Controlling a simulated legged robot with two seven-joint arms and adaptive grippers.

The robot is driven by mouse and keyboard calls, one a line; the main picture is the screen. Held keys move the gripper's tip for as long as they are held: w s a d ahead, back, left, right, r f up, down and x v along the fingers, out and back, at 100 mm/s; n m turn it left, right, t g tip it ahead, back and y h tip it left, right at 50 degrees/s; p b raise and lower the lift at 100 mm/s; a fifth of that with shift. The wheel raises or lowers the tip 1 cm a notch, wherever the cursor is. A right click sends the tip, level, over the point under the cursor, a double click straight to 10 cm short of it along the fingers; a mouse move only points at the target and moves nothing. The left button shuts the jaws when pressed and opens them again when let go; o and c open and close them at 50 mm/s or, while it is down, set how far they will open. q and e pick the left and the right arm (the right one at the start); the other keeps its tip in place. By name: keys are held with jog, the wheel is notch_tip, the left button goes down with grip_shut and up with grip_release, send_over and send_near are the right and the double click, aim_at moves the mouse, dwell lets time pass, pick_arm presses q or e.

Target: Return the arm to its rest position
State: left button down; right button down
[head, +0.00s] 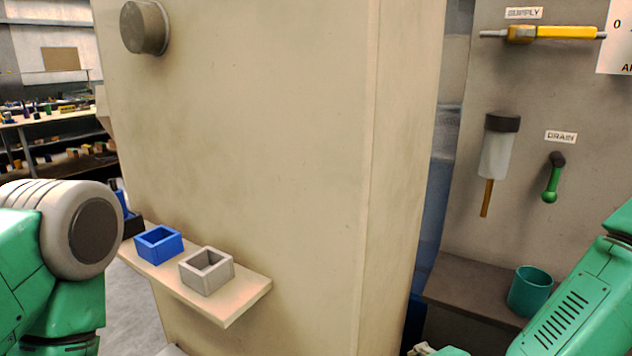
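My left arm (60,245), green with a pale grey joint, comes in at the left edge. Its gripper is not in the picture. My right arm (575,305), green with a slotted cover, comes in at the lower right. A small pale and green part shows at the bottom edge beside it, too cut off to identify, and no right fingertips are visible. Neither hand's hold can be seen.
A shelf (232,313) on the beige cabinet (270,150) carries a blue bin (158,244) and a grey bin (206,270). At right are a yellow supply valve (565,33), a filter (495,150), a green drain handle (552,182) and a teal cup (530,292) on a ledge.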

jog(key=s+d+f+n+g, duration=0.1)
jog(key=s+f+n+g, duration=0.4)
jog(key=s+f, duration=0.5)
jog(key=s+d+f+n+g+h, duration=0.1)
jog(key=s+d+f+n+g, duration=0.1)
jog(key=s, duration=0.7)
jog(key=s+d+f+n+g+h, duration=0.1)
jog(key=s+d+f+n+g, duration=0.2)
jog(key=s+d+n, duration=0.3)
jog(key=s+f+n, duration=0.1)
jog(key=s, duration=0.2)
jog(key=shift+s+d+n, duration=0.3)
jog(key=shift+s+d, duration=0.05)
